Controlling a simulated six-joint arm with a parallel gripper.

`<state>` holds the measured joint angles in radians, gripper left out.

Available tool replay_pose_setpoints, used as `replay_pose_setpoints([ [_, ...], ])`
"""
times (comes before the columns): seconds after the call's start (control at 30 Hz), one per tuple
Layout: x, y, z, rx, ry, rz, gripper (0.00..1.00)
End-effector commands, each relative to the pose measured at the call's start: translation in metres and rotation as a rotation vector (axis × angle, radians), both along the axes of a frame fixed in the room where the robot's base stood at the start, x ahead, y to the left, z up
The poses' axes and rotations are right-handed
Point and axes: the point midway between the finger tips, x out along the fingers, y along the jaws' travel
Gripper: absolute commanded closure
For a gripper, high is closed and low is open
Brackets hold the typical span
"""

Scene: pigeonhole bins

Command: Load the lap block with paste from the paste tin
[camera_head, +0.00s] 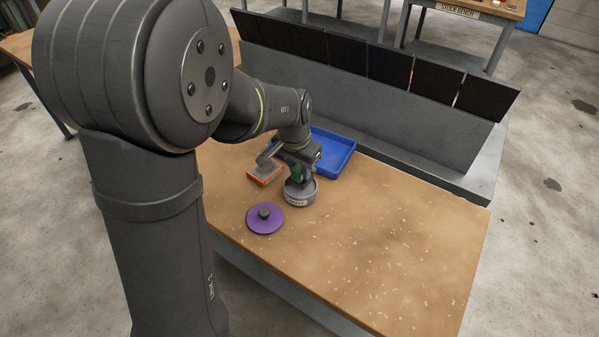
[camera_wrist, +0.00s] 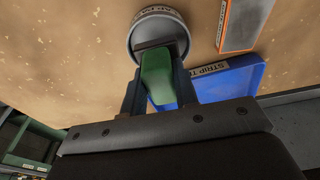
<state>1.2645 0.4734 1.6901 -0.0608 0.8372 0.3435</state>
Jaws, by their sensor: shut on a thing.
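My gripper (camera_head: 297,172) is shut on the green handle of the lap block (camera_wrist: 158,72). The block is over the mouth of a round grey tin (camera_head: 301,197), which has a white label ending in "PASTE". The tin also shows in the wrist view (camera_wrist: 133,34). The block's lower end overlaps the tin's opening. I cannot tell whether it touches the paste, and the tin's inside is mostly hidden.
A purple disc with a dark knob (camera_head: 265,220) lies on the wooden bench (camera_head: 400,240) in front of the tin. An orange-edged grey block (camera_head: 264,173) lies left of it. A blue tray (camera_head: 340,152) stands behind. Dark panels line the back. The bench's right side is clear.

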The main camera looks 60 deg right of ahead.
Motion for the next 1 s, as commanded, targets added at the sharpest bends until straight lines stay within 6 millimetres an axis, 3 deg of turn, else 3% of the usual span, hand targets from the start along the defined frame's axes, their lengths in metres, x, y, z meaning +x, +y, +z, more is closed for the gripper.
replay_pose_setpoints([
  [0.5,0.0,-0.001,0.04,-0.003,-0.001,0.0,0.91],
  [0.87,0.001,0.0,0.042,-0.002,-0.001,0.0,0.91],
  [1.0,0.012,0.004,0.039,-0.001,0.0,0.03,0.91],
])
